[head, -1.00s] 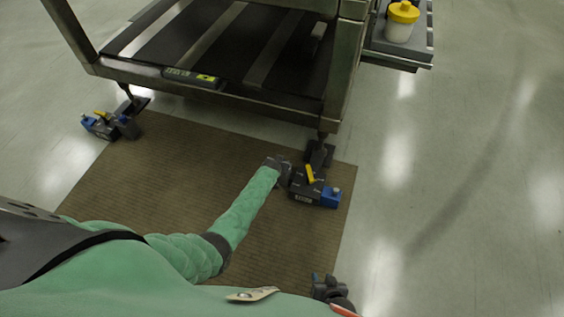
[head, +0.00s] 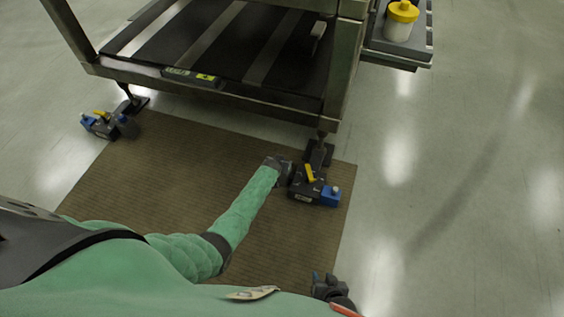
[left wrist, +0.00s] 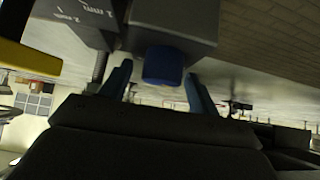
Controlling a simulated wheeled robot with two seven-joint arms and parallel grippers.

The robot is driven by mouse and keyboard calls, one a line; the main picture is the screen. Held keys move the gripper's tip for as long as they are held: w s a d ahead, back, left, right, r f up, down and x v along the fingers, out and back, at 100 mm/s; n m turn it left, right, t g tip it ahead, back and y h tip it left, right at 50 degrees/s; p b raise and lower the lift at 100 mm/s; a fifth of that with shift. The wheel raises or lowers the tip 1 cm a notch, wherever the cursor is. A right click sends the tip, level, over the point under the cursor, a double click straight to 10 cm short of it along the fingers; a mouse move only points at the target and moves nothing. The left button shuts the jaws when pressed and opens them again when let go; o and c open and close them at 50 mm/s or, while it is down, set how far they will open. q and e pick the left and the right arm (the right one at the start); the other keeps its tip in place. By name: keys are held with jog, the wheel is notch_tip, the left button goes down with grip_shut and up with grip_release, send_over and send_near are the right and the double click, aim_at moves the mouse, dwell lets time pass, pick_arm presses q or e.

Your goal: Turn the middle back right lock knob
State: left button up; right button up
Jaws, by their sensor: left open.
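A dark lock unit with a yellow lever and a blue end piece (head: 330,196) sits at the cart's front right foot in the head view. My left gripper (head: 286,172) is at the unit's left side, its fingertips mostly hidden there. In the left wrist view, a blue knob (left wrist: 163,66) sticks out of a grey block (left wrist: 172,22) with a "2 mm" marking. The open fingers of my left gripper (left wrist: 160,88) stand on either side of the knob, with visible gaps. My right gripper (head: 328,284) is at the bottom of the head view, away from the unit; its jaw opening is unclear.
A metal cart (head: 200,92) stands over the front units. A similar lock unit (head: 104,125) is at its left foot. A brown mat (head: 170,170) lies in front. A white jar with a yellow lid (head: 402,14) sits on a side shelf. The floor at right is clear.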

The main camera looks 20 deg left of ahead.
pick_arm(q)
jog(key=p+v, duration=0.2)
jog(key=v, duration=0.5)
jog(key=shift+s+r, duration=0.25)
jog(key=shift+r, duration=0.1)
